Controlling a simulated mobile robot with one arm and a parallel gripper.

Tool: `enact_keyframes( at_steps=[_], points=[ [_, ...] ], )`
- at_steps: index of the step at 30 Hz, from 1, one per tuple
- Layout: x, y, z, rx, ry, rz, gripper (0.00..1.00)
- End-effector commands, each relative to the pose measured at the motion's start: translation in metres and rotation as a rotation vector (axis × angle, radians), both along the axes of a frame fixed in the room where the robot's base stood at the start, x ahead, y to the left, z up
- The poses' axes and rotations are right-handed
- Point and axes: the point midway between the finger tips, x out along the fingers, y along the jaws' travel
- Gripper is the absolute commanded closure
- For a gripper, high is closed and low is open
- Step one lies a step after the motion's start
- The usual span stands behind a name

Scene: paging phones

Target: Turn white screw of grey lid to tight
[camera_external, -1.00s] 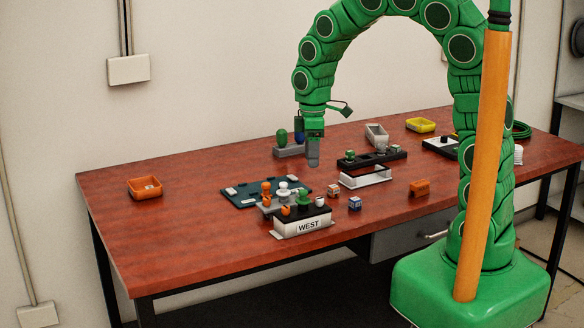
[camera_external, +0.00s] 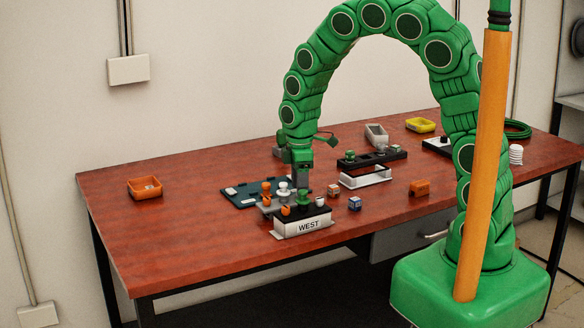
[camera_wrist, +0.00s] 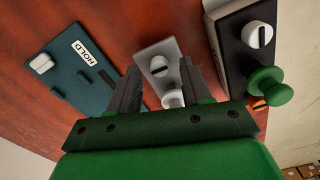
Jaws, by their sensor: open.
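The grey lid (camera_wrist: 148,50) lies between my fingers in the wrist view. It bears a slotted white screw (camera_wrist: 157,65) and, nearer my palm, a white knob (camera_wrist: 172,99). The white knob also shows in the external view (camera_external: 284,190). My gripper (camera_wrist: 160,70) is open, with a finger to each side of the white screw in the picture; I cannot tell the height gap. In the external view my gripper (camera_external: 304,184) points down behind the WEST box and hides part of that area. Whether the screw is tight cannot be told.
The black-topped WEST box (camera_external: 302,224) has a green knob (camera_wrist: 268,88) and another white screw (camera_wrist: 257,34), close to my right finger. A teal HOLD plate (camera_wrist: 75,85) lies left. Small cubes (camera_external: 354,203) lie right of the box. The table's left is mostly clear.

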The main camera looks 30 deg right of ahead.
Motion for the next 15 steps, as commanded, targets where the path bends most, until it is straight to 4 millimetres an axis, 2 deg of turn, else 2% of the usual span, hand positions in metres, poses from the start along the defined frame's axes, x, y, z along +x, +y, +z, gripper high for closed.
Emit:
enact_keyframes(
  at_steps=[4, 11, 15],
  points=[
    [0.0008, 0.0004, -0.0094, 0.001, -0.003, 0.000, 0.52],
    [0.0009, 0.0004, -0.0103, 0.002, -0.005, 0.000, 0.52],
    [0.0008, 0.0004, -0.0104, 0.001, -0.003, 0.000, 0.70]
  ],
)
